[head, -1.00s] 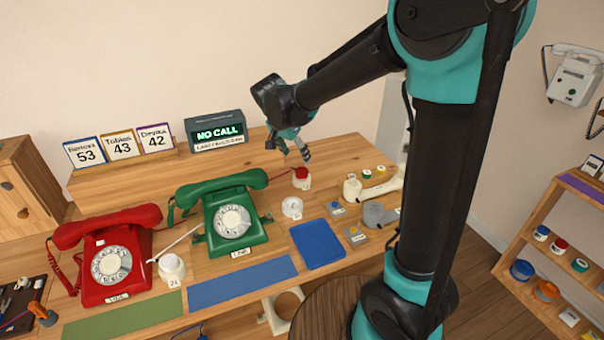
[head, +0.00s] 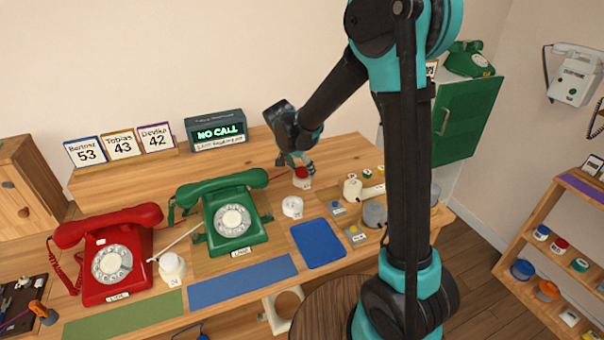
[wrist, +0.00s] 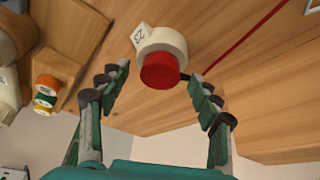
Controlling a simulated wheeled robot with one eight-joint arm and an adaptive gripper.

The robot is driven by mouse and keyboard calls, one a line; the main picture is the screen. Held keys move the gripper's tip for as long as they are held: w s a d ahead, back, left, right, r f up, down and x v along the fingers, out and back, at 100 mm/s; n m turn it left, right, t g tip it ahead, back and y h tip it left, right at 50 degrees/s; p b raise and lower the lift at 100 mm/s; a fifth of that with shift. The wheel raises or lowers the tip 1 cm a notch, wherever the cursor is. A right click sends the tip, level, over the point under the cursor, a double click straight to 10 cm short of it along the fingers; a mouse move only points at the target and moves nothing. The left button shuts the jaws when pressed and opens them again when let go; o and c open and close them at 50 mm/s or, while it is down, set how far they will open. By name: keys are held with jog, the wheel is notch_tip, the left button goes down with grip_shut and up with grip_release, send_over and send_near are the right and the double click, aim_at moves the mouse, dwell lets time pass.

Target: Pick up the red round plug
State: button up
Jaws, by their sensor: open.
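The red round plug (wrist: 160,71) sits at the end of a white round socket (wrist: 157,42) marked 23 in the wrist view. In the head view the red plug (head: 301,173) shows on top of the white socket (head: 303,183), right of the green phone. My gripper (wrist: 158,84) is open, with one finger to each side of the red plug. The fingers stand apart from it. In the head view my gripper (head: 296,165) is right at the plug and partly covers it. Whether a fingertip touches it cannot be told there.
A green phone (head: 232,218) and a red phone (head: 110,255) stand to the left. A white socket (head: 292,207) and a blue tray (head: 318,243) lie in front. Small green, yellow and orange pieces (wrist: 45,93) are at the wrist view's left. A red cord (wrist: 240,40) runs from the socket area.

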jog(key=c, duration=1.1)
